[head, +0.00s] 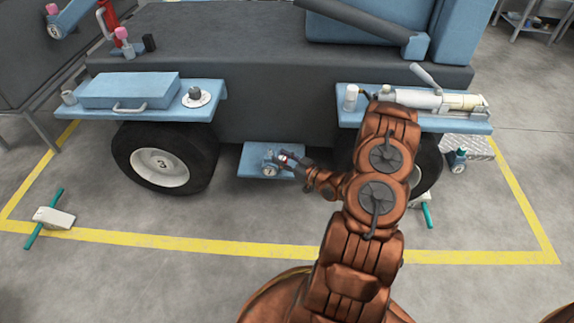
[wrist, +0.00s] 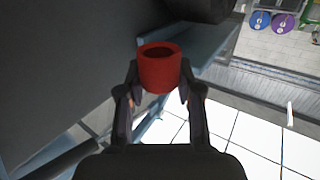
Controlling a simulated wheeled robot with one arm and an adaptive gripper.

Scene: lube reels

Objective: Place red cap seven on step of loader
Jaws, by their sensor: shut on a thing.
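The red cap (wrist: 158,72) is a short, hollow red cylinder between the two fingers of my gripper (wrist: 158,92) in the wrist view. My gripper (head: 290,159) is shut on it. The step (head: 257,172) is a low blue plate between the wheels of the loader (head: 260,105). The gripper is over or beside the step's right part. Whether the cap touches the step cannot be told. No number is readable on the cap.
Wheels flank the step, with blue fenders (head: 140,112) above. A wheel chock (head: 54,218) lies at left. Front floor is clear.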

